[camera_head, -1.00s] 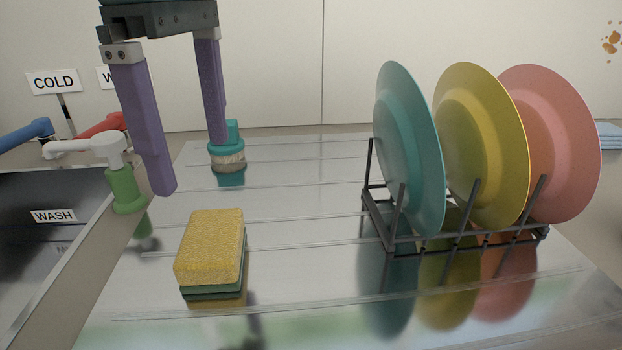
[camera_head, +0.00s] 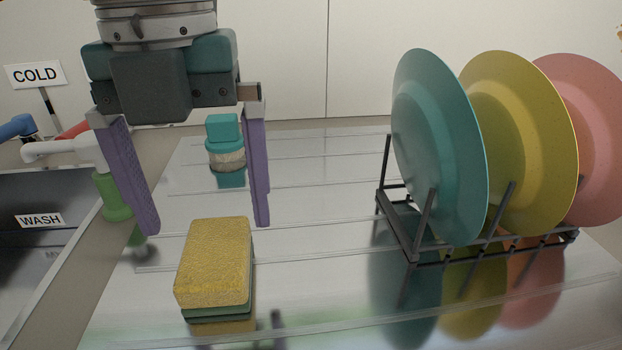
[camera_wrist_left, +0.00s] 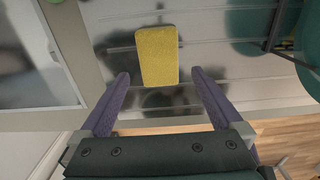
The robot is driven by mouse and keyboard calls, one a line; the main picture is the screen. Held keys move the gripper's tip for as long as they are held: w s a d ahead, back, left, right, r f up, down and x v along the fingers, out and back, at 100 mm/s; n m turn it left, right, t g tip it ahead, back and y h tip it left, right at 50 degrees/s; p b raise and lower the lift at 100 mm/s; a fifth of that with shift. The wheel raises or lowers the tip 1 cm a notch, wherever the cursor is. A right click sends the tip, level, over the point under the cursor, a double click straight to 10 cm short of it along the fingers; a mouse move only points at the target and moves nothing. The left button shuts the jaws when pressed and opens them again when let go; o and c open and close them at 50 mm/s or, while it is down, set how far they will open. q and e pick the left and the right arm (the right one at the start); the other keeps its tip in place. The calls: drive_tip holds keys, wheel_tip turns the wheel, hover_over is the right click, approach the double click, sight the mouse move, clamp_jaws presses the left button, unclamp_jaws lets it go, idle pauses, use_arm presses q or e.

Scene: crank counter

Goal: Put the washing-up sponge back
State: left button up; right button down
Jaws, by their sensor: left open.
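The washing-up sponge (camera_head: 214,262), yellow on top with a green layer below, lies flat on the shiny draining board near the sink's edge. It also shows in the left wrist view (camera_wrist_left: 157,56), just beyond the fingertips and between their lines. My left gripper (camera_head: 203,228) points down with its two purple fingers apart and nothing between them. In the head view it hangs above and behind the sponge, apart from it. My right gripper is in neither view.
A dark rack (camera_head: 412,250) with a teal plate (camera_head: 440,150), a yellow plate (camera_head: 530,150) and a pink plate (camera_head: 595,140) stands at the right. A teal-topped brush (camera_head: 225,143) stands behind the gripper. The sink (camera_head: 40,260), labelled WASH, and its taps are at the left.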

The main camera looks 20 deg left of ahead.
sight(214, 247)
use_arm(q)
drive_tip(key=f, duration=0.6)
drive_tip(key=shift+w+a+f, duration=0.15)
drive_tip(key=shift+w+a, duration=0.05)
drive_tip(key=c, duration=1.4)
